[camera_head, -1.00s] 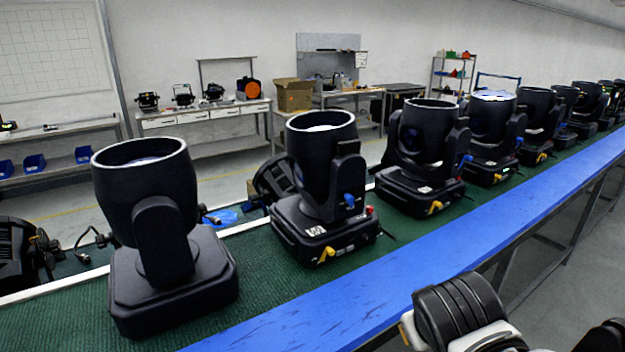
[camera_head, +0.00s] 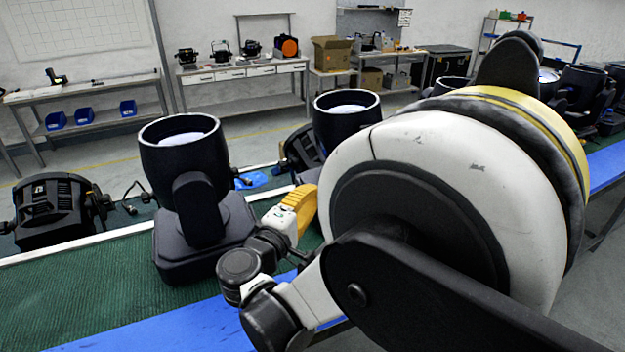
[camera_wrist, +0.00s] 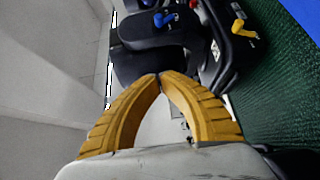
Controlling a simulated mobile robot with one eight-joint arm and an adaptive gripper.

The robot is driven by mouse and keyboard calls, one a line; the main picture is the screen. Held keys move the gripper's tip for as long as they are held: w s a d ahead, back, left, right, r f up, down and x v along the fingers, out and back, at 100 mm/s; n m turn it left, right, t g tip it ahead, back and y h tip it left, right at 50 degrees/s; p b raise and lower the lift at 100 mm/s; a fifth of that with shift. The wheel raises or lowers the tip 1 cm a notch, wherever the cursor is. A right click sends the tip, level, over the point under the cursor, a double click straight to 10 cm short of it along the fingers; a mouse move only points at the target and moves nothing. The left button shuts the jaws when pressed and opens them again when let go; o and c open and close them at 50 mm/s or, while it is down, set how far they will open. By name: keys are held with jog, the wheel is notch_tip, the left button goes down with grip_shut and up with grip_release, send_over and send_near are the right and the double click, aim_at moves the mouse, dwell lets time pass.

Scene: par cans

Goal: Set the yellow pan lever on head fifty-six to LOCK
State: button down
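In the wrist view, a yellow lever (camera_wrist: 241,32) sticks out of a black moving head's base (camera_wrist: 250,65) at the upper right. A blue lever (camera_wrist: 164,19) sits on a black part of the head further left. No number can be read, so I cannot tell which head is fifty-six. My gripper (camera_wrist: 160,77) has yellow fingers with their tips together and nothing visible between them; it is apart from the yellow lever. In the head view, my gripper (camera_head: 302,203) is beside the second head (camera_head: 346,108), whose base is mostly hidden by my arm.
The nearest head (camera_head: 188,195) stands upright on the green mat (camera_head: 95,285), left of my gripper. A blue edge strip (camera_head: 160,332) runs along the front. Another fixture (camera_head: 55,210) lies at the left. More heads (camera_head: 578,88) stand at the right. Workbenches line the wall.

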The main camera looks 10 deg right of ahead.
jog(key=w+d+b, duration=0.2)
jog(key=w+d, duration=0.5)
jog(key=d, duration=0.1)
jog(key=shift+w+d, duration=0.3)
jog(key=shift+s+d, duration=0.25)
jog(key=shift+d, duration=0.95)
jog(key=shift+a+b, duration=0.15)
jog(key=shift+b, duration=0.15)
